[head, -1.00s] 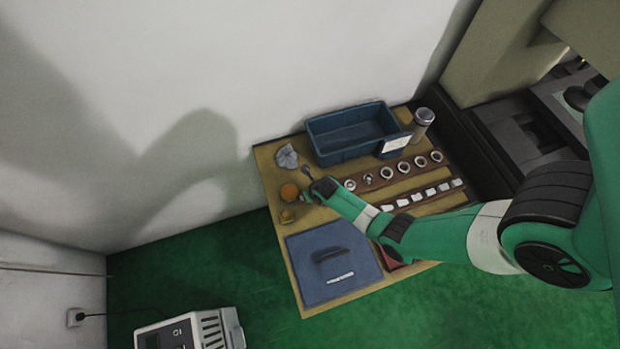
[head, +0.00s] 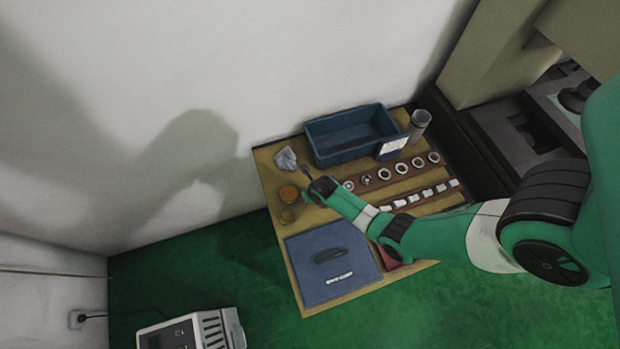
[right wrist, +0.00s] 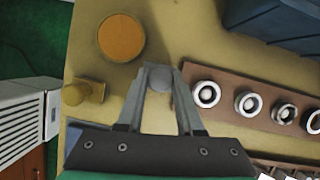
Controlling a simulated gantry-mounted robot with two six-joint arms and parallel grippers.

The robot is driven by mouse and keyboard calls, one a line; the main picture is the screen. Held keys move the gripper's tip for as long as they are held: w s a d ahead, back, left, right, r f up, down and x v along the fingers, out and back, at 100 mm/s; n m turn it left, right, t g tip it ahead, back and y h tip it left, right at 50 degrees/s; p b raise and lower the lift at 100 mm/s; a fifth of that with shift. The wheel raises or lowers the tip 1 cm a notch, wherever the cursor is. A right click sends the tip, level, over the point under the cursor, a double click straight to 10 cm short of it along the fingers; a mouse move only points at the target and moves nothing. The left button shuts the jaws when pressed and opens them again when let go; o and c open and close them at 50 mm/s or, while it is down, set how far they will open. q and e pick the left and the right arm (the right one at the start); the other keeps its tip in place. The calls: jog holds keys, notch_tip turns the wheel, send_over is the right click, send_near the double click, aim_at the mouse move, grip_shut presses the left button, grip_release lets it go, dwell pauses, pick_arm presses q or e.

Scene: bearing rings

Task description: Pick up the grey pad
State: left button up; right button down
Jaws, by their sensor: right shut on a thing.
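The grey pad (right wrist: 161,80) is a small round grey piece between the fingertips of my right gripper (right wrist: 158,76) in the right wrist view. The gripper is shut on it, and the fingers cover its sides. I cannot tell whether the pad touches the board beneath. In the head view my right gripper (head: 306,174) is at the left part of the board, right of an orange disc (head: 289,193); the pad is too small to make out there. My left gripper is not in view.
A brown strip with several metal rings (right wrist: 245,103) lies right of the gripper. A blue bin (head: 345,155) stands behind, with a crumpled cloth (head: 286,158) to its left. A brass-coloured piece (right wrist: 78,94) and a blue mat (head: 310,285) lie nearer the front.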

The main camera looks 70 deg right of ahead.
jog(key=s+a+r+p, duration=0.5)
jog(key=s+r+p, duration=0.5)
jog(key=s, duration=0.3)
jog(key=shift+r, duration=0.65)
jog(key=c, duration=1.1)
grip_release()
jog(key=shift+a, duration=0.1)
grip_shut()
